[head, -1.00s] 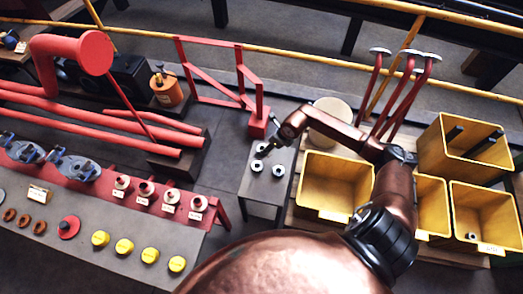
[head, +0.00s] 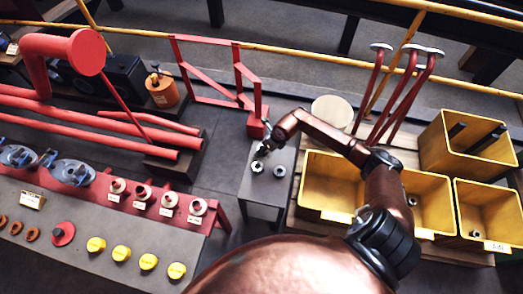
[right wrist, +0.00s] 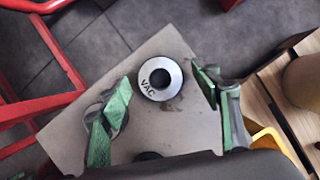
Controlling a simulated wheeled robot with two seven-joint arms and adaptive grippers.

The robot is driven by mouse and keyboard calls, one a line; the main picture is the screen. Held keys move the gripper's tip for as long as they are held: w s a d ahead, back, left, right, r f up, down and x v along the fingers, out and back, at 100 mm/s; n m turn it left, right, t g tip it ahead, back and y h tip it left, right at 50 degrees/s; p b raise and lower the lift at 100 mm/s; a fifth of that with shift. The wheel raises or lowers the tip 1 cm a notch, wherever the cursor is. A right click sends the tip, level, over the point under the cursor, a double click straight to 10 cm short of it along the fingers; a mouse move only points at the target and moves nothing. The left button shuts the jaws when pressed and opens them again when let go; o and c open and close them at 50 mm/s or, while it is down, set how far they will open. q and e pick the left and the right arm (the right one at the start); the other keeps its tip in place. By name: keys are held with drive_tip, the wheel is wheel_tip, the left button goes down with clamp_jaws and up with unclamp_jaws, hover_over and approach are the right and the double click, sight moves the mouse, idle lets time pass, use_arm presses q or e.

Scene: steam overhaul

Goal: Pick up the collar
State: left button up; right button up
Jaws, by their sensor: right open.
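A pale ring-shaped collar marked VAC (right wrist: 160,78) lies on a small grey table (right wrist: 165,120) in the right wrist view. My right gripper (right wrist: 164,88) is open above it, with one green-padded finger on each side of the collar, and I see no grip on it. A dark round part (right wrist: 149,156) is mostly hidden at the lower edge. In the head view, my right gripper (head: 263,150) hangs over the small table (head: 262,205), where two pale rings (head: 257,167) (head: 279,171) show. My left gripper is not in view.
Yellow bins (head: 330,183) stand right of the small table, two holding small parts. A red rail frame (head: 205,97) stands behind. The bench (head: 140,225) at left carries flanged rings and yellow caps. Red levers (head: 395,100) rise behind the bins.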

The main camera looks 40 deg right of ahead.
drive_tip(key=shift+c, duration=0.5)
clamp_jaws()
